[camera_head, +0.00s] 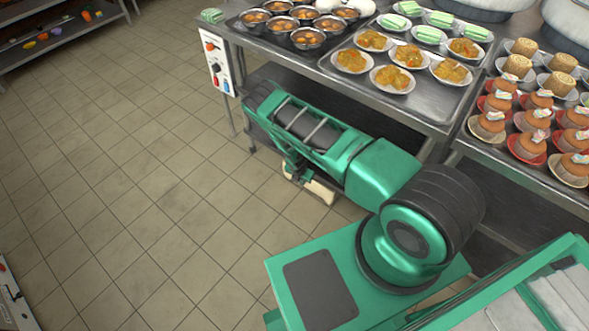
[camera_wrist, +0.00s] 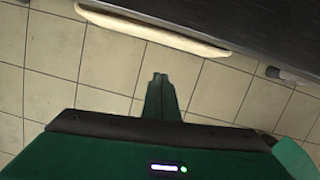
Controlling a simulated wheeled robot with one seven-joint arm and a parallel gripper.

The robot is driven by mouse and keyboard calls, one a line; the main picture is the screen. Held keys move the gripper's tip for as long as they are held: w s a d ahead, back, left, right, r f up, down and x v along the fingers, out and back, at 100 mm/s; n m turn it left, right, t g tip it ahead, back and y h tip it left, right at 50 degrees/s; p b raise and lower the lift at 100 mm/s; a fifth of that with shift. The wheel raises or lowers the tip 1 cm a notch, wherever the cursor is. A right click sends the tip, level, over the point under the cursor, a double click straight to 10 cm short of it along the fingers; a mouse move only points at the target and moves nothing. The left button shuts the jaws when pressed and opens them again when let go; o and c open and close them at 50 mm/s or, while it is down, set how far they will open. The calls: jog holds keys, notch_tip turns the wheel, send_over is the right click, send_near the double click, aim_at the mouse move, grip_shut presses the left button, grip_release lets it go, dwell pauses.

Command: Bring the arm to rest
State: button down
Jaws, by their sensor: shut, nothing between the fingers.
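My gripper (camera_wrist: 160,78) shows in the wrist view with its two green fingers together and nothing between them. It points out over the tiled floor. In the head view my green and black arm is folded low beside the front of the steel serving table (camera_head: 425,119), below the level of its top. The gripper's fingers cannot be made out there.
A pale, long, rounded strip (camera_wrist: 150,31) lies ahead of the fingers in the wrist view; I cannot tell what it is. The table carries bowls (camera_head: 308,38), plates of yellow food (camera_head: 394,78) and cupcakes (camera_head: 531,146). Open tiled floor (camera_head: 130,170) is at left.

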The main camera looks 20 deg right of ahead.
jog(key=shift+r, duration=0.1)
jog(key=w+a+r+m, duration=0.1)
jog(key=w+r+m, duration=0.2)
jog(key=r, duration=0.7)
jog(key=w+a+r+m+y, duration=0.1)
jog(key=w+r+m, duration=0.15)
jog(key=r, duration=0.65)
jog(key=w+a+r+m, duration=0.1)
jog(key=w+r+m, duration=0.25)
jog(key=r, duration=0.65)
jog(key=s+a+r+m+t+y, duration=0.1)
jog(key=s+r+m, duration=0.25)
jog(key=r, duration=0.95)
jog(key=s+r+m+t, duration=0.1)
jog(key=s+r+m, duration=0.25)
jog(key=r, duration=0.85)
jog(key=s+r+m, duration=0.9)
jog(key=s+r, duration=1.1)
jog(key=s, duration=0.3)
jog(key=s+d+f+m+g, duration=0.1)
jog(key=s+d+m, duration=0.2)
jog(key=s+d, duration=0.2)
jog(key=s+d+f+m+g, duration=0.1)
jog(key=s+d, duration=0.5)
jog(key=s, duration=0.6)
jog(key=m+g, duration=0.1)
jog(key=m, duration=0.1)
jog(key=shift+s+m+g, duration=0.15)
jog(key=shift+m+g, duration=0.15)
jog(key=shift+m, duration=0.1)
